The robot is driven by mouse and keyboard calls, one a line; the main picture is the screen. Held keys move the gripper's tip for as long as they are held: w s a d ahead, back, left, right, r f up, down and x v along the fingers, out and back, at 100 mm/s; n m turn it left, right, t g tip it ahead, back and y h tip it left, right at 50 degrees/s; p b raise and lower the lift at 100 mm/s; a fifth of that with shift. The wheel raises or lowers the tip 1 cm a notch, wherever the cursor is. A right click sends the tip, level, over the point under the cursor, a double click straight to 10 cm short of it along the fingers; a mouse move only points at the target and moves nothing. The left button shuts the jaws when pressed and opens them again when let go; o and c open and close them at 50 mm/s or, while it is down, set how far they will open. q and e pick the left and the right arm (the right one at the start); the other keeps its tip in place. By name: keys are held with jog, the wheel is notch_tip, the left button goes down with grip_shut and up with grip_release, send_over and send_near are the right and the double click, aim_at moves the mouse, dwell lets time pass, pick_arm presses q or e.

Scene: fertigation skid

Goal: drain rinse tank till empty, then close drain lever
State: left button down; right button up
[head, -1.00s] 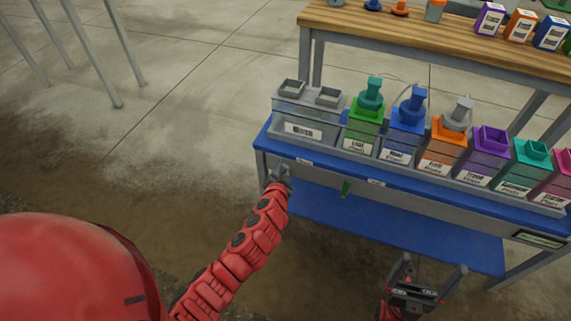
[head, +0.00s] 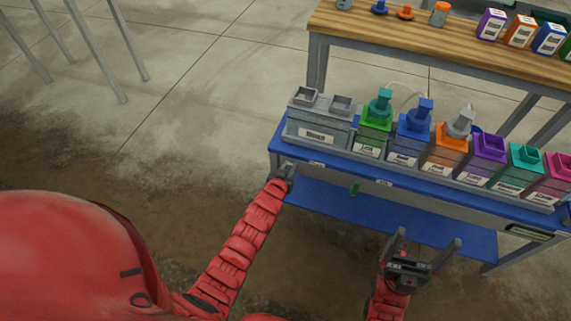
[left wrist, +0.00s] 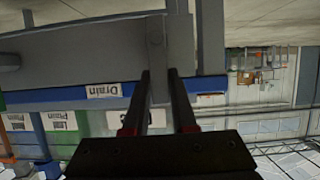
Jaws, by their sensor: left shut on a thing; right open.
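The grey see-through tank (head: 318,133) with two square openings stands at the left end of the blue bench, a label on its front. I cannot tell its liquid level. My left gripper (head: 285,172) is at the bench's front left corner. In the left wrist view its fingers (left wrist: 160,76) are shut around a grey upright bar (left wrist: 156,45), seemingly the drain lever, beside the "Drain" label (left wrist: 103,91). The fingers partly hide the bar. My right gripper (head: 429,240) is open and empty in front of the bench.
Several coloured containers, from a green one (head: 375,132) to a pink one, stand right of the tank. A wooden-topped table (head: 440,42) stands behind.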

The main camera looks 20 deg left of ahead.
pick_arm(q)
jog(key=shift+f, duration=0.1)
jog(key=c, duration=0.7)
grip_release()
jog(key=shift+s, duration=0.1)
jog(key=p+v, duration=0.1)
jog(key=v, duration=1.6)
jog(key=shift+a, duration=0.1)
jog(key=shift+r, duration=0.2)
